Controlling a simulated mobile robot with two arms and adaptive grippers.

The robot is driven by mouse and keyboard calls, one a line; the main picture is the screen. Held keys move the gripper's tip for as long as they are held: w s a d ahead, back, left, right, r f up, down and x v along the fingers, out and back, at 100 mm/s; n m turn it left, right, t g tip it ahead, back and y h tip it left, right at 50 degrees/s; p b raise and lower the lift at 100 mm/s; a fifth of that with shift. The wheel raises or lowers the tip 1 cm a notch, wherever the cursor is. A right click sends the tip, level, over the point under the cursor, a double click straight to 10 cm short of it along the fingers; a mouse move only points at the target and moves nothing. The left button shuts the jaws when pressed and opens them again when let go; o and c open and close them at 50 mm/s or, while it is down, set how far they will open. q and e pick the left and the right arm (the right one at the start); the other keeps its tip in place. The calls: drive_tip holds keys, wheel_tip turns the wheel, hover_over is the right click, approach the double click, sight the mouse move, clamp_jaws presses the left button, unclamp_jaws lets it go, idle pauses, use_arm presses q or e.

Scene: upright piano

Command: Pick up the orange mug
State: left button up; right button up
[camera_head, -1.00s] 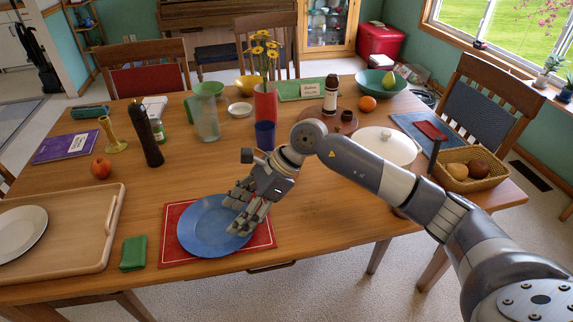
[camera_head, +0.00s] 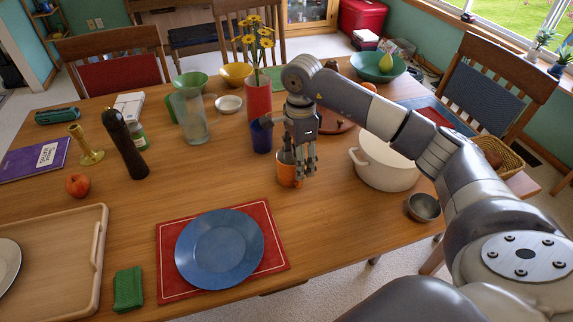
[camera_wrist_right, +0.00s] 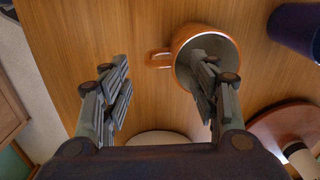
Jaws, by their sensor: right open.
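The orange mug (camera_head: 284,178) stands upright on the wooden table, partly covered by my right gripper in the head view. My right gripper (camera_head: 303,172) points down at it with its fingers apart. In the right wrist view the mug (camera_wrist_right: 184,40) has its handle toward the left. There, one finger of my right gripper (camera_wrist_right: 161,82) overlaps the mug's opening and the other is over bare table left of the handle. I cannot tell how deep the first finger reaches. My left gripper is not in view.
A dark blue cup (camera_head: 261,138) stands just behind the mug. A white pot (camera_head: 385,165) is to its right, with a small metal bowl (camera_head: 422,207) nearby. A blue plate (camera_head: 220,248) lies on a red mat in front.

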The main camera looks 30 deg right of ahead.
sight(292, 171)
drive_tip(key=f, duration=0.3)
drive_tip(key=shift+s, duration=0.2)
drive_tip(key=shift+f, duration=0.35)
wheel_tip(292, 171, down, 5)
drive_tip(key=shift+r+p, duration=0.1)
drive_tip(key=shift+p, duration=0.25)
drive_tip(key=shift+w, duration=0.1)
drive_tip(key=shift+c, duration=1.3)
clamp_jaws()
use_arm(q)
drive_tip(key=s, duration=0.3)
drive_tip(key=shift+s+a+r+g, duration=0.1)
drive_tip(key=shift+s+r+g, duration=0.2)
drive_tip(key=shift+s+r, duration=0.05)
use_arm(e)
drive_tip(key=shift+r, duration=0.1)
